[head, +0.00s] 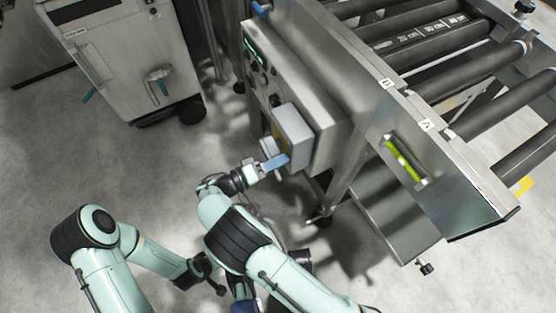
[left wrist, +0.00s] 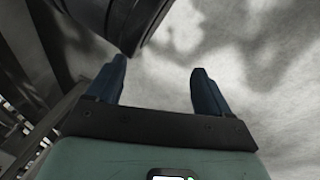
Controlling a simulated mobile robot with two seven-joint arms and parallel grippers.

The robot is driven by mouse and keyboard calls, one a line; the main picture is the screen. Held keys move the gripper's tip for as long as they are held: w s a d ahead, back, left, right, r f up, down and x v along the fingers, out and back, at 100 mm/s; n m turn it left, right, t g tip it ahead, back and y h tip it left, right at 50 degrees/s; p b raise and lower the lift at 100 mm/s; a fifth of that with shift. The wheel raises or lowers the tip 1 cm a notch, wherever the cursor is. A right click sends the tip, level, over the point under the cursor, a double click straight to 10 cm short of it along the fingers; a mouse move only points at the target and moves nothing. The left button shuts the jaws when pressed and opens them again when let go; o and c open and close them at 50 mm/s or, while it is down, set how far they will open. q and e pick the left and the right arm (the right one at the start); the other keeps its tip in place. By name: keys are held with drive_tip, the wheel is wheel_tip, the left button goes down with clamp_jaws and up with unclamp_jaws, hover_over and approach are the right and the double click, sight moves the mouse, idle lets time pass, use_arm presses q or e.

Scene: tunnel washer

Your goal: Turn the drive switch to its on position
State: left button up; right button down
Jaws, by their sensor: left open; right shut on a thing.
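A grey switch box (head: 294,126) sticks out from the lower end of the control panel, with a bit of yellow on its front face. My right gripper (head: 275,163) is at that front face, its blue fingers shut on the drive switch there. The fingers hide the switch knob, so I cannot tell its angle. My left gripper (head: 207,273) hangs low over the floor, away from the panel. In the left wrist view the left gripper (left wrist: 158,85) is open, with nothing between its fingers.
The steel control panel (head: 262,65) carries a small green display and several knobs. A roller conveyor (head: 440,75) with a yellow-green level vial on its side runs at the right. A light-grey wheeled cabinet (head: 125,55) stands at the upper left. Bare floor lies between.

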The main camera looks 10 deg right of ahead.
use_arm(q)
drive_tip(key=shift+s+a+f+g+b, duration=0.15)
drive_tip(key=shift+s+f+g+b, duration=0.3)
drive_tip(key=shift+s+f, duration=0.55)
use_arm(e)
drive_tip(key=shift+w+a+f+m, duration=0.15)
drive_tip(key=shift+f+m, duration=0.15)
drive_tip(key=shift+m, duration=0.4)
drive_tip(key=shift+w+d+f+m, duration=0.1)
drive_tip(key=shift+f+m, duration=0.15)
drive_tip(key=shift+m, duration=0.45)
